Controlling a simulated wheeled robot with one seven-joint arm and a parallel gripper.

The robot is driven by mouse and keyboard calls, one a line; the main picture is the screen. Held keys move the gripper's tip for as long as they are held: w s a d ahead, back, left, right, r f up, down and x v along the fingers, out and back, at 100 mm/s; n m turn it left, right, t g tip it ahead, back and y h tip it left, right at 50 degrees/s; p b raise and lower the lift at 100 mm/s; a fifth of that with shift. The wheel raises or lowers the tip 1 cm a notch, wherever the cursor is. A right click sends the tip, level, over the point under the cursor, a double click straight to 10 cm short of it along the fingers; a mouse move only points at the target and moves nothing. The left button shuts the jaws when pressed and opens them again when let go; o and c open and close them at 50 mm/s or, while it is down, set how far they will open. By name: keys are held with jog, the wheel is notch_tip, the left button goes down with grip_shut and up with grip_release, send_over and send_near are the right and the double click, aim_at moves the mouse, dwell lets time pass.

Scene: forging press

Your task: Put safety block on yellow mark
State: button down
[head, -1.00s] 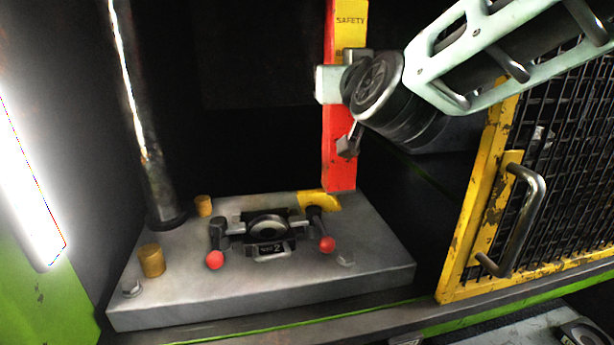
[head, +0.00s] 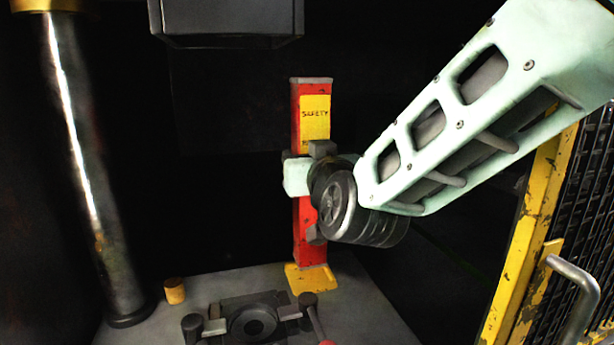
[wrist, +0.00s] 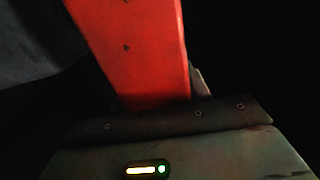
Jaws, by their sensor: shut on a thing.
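The safety block (head: 309,230) is a tall red post with a yellow SAFETY label. It stands upright in the head view, its lower end at the yellow mark (head: 318,278) on the grey press bed. The mark shows in front of and beside the block's foot; I cannot tell whether the block touches it or hovers just above. My gripper (head: 312,178) is shut on the block around its middle, reaching in from the right. In the wrist view the block's red face (wrist: 140,50) rises from my gripper; its ends are out of that view.
A die fixture (head: 253,322) with handles sits on the bed in front of the mark. A steel column (head: 90,180) stands at left beside a small brass peg (head: 175,291). The press ram (head: 227,25) hangs above. A yellow mesh guard door (head: 525,240) is at right.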

jog(key=shift+f+p, duration=0.4)
jog(key=shift+f, duration=1.25)
jog(key=c, duration=0.7)
grip_release()
jog(key=shift+f, duration=0.15)
jog(key=b+v, duration=0.4)
jog(key=v, duration=0.8)
jog(key=shift+r, duration=0.2)
